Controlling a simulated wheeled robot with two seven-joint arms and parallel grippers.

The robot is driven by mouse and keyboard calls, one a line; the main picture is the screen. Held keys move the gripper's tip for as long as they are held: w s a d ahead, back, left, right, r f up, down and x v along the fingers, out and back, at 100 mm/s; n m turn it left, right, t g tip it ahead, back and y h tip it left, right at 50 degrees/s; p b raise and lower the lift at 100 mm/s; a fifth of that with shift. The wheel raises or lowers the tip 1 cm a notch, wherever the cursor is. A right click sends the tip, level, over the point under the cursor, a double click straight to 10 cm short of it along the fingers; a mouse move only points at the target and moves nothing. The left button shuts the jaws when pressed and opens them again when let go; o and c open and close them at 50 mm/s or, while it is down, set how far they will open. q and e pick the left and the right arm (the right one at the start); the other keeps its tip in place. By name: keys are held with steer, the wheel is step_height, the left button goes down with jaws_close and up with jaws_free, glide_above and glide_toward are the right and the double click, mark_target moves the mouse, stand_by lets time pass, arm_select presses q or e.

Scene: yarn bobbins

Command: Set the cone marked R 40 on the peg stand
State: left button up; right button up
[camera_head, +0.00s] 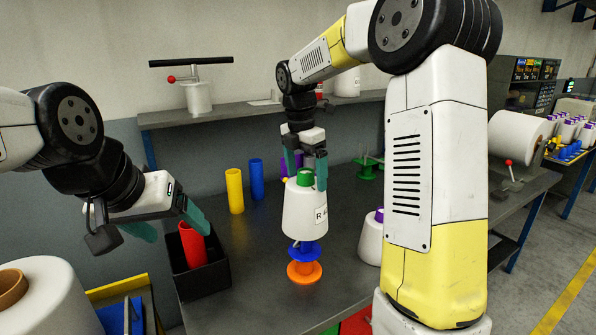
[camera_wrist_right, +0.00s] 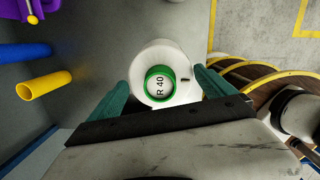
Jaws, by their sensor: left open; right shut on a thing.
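The white cone (camera_head: 303,212) with a green top is upright in my right gripper (camera_head: 306,172), whose teal fingers are shut on its upper part. Directly below the cone are a blue flanged piece (camera_head: 305,252) and an orange flanged piece (camera_head: 304,272). I cannot tell whether the cone touches the blue one or which piece is the peg stand. My left gripper (camera_head: 168,226) is open and empty.
A black bin (camera_head: 206,283) holds a red tube (camera_head: 192,243) beside my left gripper. Yellow (camera_head: 235,190) and blue (camera_head: 257,180) tubes stand behind. A green flanged piece (camera_head: 367,170) stands at the back; a purple-topped cone (camera_head: 371,240) is right of the held cone.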

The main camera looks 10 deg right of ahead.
stand_by(0.3)
steer(key=shift+f, duration=4)
steer(key=o, duration=1.7)
steer(key=shift+o, duration=0.2)
